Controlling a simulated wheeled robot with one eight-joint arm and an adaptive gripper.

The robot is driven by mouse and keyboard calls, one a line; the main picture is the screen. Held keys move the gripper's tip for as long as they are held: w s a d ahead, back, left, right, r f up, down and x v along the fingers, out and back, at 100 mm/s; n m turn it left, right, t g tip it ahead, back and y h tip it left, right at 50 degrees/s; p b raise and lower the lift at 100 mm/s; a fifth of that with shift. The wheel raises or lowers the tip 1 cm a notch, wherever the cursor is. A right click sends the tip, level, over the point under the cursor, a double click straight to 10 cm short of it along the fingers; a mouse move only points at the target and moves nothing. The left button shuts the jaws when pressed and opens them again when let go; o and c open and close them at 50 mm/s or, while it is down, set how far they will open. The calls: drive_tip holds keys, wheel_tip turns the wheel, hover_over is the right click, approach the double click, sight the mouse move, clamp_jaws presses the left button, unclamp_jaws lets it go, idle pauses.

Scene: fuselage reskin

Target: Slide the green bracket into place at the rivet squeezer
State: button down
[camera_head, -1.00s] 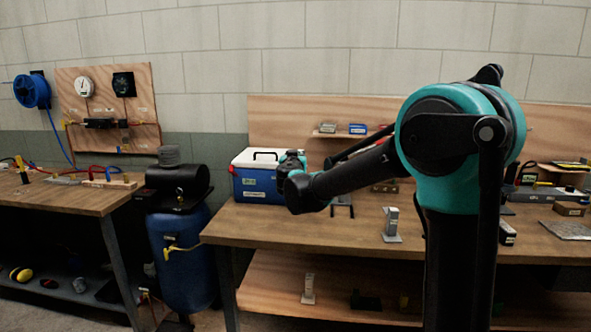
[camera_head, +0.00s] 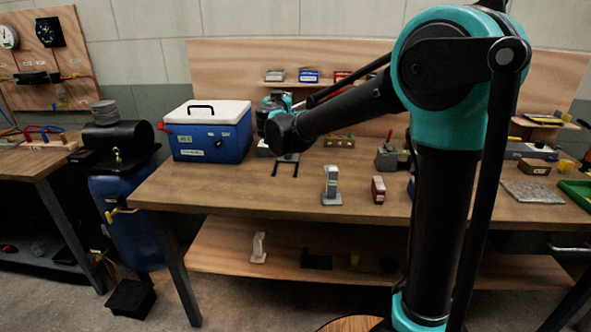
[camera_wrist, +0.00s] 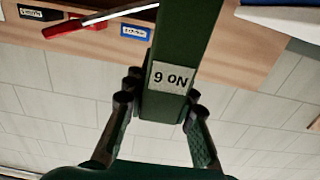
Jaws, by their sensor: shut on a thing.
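My gripper (camera_wrist: 160,110) is shut on the green bracket (camera_wrist: 183,30) in the wrist view, one finger on each side of it. The bracket is a long dark green bar running up out of the top of the picture, with a white label that appears upside down. Its far end is out of view. In the head view my arm reaches left over the workbench, and its wrist hides the gripper and the bracket. A pale grey upright tool on a base (camera_head: 332,186) stands on the bench; I cannot tell whether it is the rivet squeezer.
A blue cooler with a white lid (camera_head: 208,140) stands left of my wrist. A small red block (camera_head: 378,190) and a grey-and-red device (camera_head: 387,157) stand to the right. Small bins, one blue (camera_head: 309,76), sit on the back shelf. The bench's front left (camera_head: 230,190) is clear.

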wheel_tip(320, 180, down, 20)
drive_tip(key=shift+r, duration=0.2)
idle(0.4)
drive_tip(key=shift+d, duration=0.1)
drive_tip(key=c, duration=1.3)
unclamp_jaws()
drive_tip(key=shift+f, duration=0.1)
drive_tip(key=shift+o, duration=0.2)
drive_tip(key=s, duration=1.2)
drive_tip(key=shift+a, duration=0.25)
